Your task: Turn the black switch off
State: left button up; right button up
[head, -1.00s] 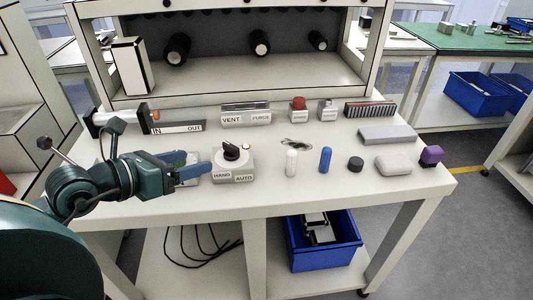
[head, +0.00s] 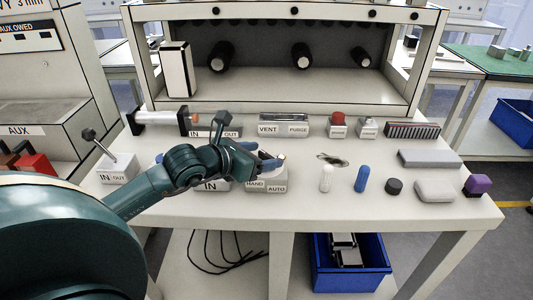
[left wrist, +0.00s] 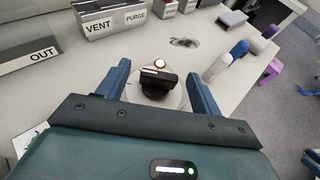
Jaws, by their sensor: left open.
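The black switch (left wrist: 158,84) is a round knob with a raised grip bar, on a grey-white box labelled HAND and AUTO (head: 265,186). In the head view my left gripper (head: 271,160) is at the top of this box and hides most of the knob. In the left wrist view the open blue fingers (left wrist: 160,72) stand on either side of the knob, with visible gaps. I cannot tell whether the fingertips touch the box. My right gripper is not in view.
VENT and PURGE rockers (head: 283,128), a red button (head: 338,121) and a vent grille (head: 412,131) stand behind. An IN-OUT lever (head: 88,134) stands left.

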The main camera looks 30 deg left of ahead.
pick_arm(q)
jog(key=shift+x, duration=1.05)
jog(key=shift+c, duration=0.4)
jog(key=c, duration=0.9)
